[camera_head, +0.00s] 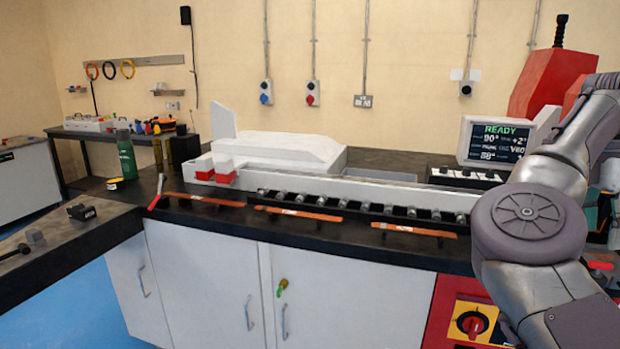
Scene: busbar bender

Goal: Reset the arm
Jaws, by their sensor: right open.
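My right arm comes in from the right edge, in front of the bending machine's right side. Its big round grey joint hides part of the counter and machine. My left gripper is not in view. The busbar bender has a long white body (290,150), a roller rail (365,206) and a red machine head (548,80).
Copper-coloured bars (298,213) lie along the black counter's front edge. A red-handled lever (156,192) and a green bottle (126,155) stand at the left. A red panel with a rotary switch (472,324) is below.

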